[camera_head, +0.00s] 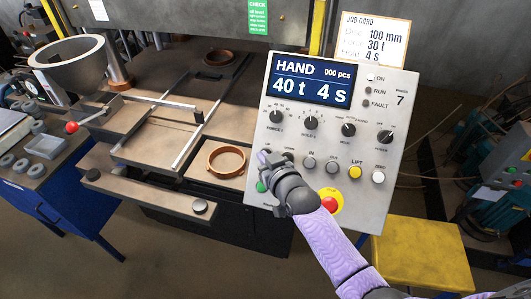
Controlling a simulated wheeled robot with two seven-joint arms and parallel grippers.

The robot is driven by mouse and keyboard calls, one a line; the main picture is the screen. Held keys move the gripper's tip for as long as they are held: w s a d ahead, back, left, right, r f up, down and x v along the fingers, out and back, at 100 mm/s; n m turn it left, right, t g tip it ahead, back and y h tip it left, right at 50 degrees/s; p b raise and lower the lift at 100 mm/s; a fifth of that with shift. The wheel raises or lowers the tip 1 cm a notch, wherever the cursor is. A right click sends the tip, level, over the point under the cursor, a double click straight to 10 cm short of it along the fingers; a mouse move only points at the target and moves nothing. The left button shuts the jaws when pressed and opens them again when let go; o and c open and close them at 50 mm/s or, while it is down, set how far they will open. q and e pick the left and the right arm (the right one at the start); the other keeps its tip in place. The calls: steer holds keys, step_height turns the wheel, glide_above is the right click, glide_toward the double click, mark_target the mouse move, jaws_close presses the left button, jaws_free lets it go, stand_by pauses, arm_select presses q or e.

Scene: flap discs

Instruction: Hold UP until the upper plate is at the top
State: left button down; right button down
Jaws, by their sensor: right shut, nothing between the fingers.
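My right gripper (264,158) is shut and empty. Its fingertips are at the left end of the button row on the grey control panel (320,130), over the spot left of a dark button. The panel screen (312,79) reads HAND, 000 pcs, 40 t, 4 s. The press's grey upper part (190,18) crosses the top of the view. I cannot tell for sure which part is the upper plate or how high it stands. My left gripper is not in view.
A yellow LIFT button (355,172), a white ZERO button (379,177) and a red stop button (329,204) sit nearby on the panel. A job card (376,40) stands above it. Copper-coloured rings (227,160) lie on the press, left of the panel.

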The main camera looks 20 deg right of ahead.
steer(key=shift+f, duration=0.1)
steer(key=shift+w+d+f+b, duration=0.2)
steer(key=shift+w+b, duration=0.1)
steer(key=shift+b, duration=0.05)
steer(key=shift+w+d+f+b, duration=0.2)
steer(key=shift+f+b, duration=0.1)
steer(key=shift+b, duration=0.15)
stand_by(0.5)
steer(key=shift+r, duration=0.1)
stand_by(4.4)
steer(key=shift+s+a+r+p, duration=0.25)
steer(key=shift+s+r+p, duration=0.15)
steer(key=shift+p, duration=0.55)
steer(key=shift+r, duration=0.15)
steer(key=shift+s+a, duration=0.1)
